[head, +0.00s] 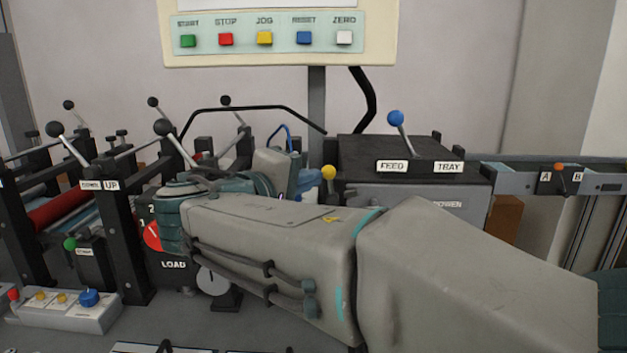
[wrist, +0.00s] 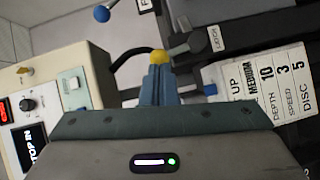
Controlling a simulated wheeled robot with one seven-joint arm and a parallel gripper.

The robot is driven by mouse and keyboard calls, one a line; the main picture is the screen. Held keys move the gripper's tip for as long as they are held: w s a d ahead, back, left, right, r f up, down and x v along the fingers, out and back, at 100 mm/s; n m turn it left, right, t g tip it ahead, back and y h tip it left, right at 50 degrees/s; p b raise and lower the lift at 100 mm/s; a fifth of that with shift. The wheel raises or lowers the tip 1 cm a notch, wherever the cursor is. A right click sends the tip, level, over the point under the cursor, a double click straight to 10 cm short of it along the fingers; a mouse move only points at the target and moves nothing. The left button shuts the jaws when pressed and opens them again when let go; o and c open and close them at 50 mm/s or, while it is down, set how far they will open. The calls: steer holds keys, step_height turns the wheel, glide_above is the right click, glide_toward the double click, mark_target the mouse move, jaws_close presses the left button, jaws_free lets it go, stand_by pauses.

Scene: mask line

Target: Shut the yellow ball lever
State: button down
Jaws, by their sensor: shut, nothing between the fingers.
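The yellow ball (head: 328,172) shows beside the dark FEED TRAY box, just right of my gripper (head: 313,180) in the head view. In the wrist view the yellow ball (wrist: 158,55) lies right at the tips of my gripper (wrist: 158,68). The blue-grey fingers are together and nothing is held between them. I cannot tell whether the tips touch the ball. The lever's rod is mostly hidden, so its angle is unclear. In the head view my arm covers much of the machine below the ball.
A blue ball lever (head: 395,118) stands on top of the FEED TRAY box (head: 415,150). A button panel (head: 280,35) hangs above on a post. Black-ball levers (head: 55,129) and a red roller (head: 60,208) are at left. A white settings card (wrist: 265,85) shows in the wrist view.

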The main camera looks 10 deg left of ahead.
steer(key=v, duration=1.2)
steer(key=shift+s, duration=0.15)
